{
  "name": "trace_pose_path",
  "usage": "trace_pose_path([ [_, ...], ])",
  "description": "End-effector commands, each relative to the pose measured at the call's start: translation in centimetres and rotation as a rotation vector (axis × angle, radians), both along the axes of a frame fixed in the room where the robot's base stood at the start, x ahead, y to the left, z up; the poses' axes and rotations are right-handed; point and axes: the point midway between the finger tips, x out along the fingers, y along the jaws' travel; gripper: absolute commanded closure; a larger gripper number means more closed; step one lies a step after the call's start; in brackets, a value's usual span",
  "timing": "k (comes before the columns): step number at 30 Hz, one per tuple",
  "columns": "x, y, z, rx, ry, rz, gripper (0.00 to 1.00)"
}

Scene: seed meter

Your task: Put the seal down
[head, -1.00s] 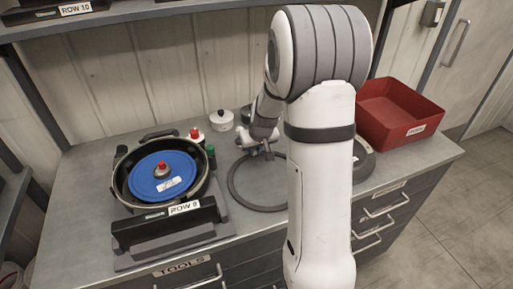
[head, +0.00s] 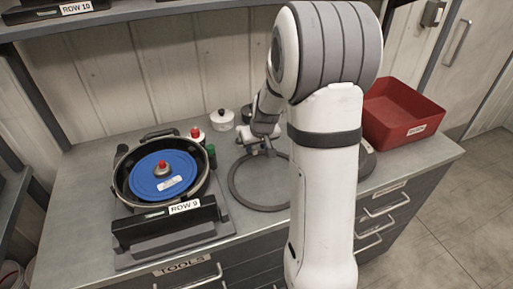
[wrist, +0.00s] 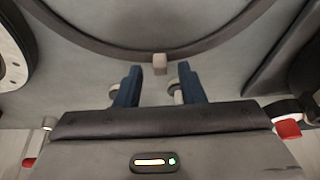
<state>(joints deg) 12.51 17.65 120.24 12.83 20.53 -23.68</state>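The seal is a large dark ring (head: 233,188) that looks to lie flat on the grey bench, right of the black pan. Its far edge is under my gripper (head: 262,151). In the wrist view the ring (wrist: 215,53) curves across the top, with a small pale tab (wrist: 160,63) on it. My gripper's two blue fingers (wrist: 158,82) stand apart there, with nothing clamped between them. The tab shows in the gap just beyond the fingertips. My arm hides the ring's right side in the head view.
A black pan (head: 119,185) with a blue disc (head: 148,190) stands at left, behind a ROW 9 bar (head: 150,228). A white lidded pot (head: 221,121) and bottles stand nearby. A red bin (head: 405,130) is at the right. A shelf (head: 150,12) runs above the back.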

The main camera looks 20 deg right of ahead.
Motion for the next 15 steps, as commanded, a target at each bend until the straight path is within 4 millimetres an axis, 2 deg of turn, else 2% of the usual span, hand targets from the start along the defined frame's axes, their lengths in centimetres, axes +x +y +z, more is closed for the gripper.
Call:
trace_pose_path([
  [9, -2.4, 0.0, 5.9, -0.001, -0.006, -0.003, 0.64],
  [15, -3.6, 0.0, 8.6, -0.001, -0.002, -0.001, 0.64],
])
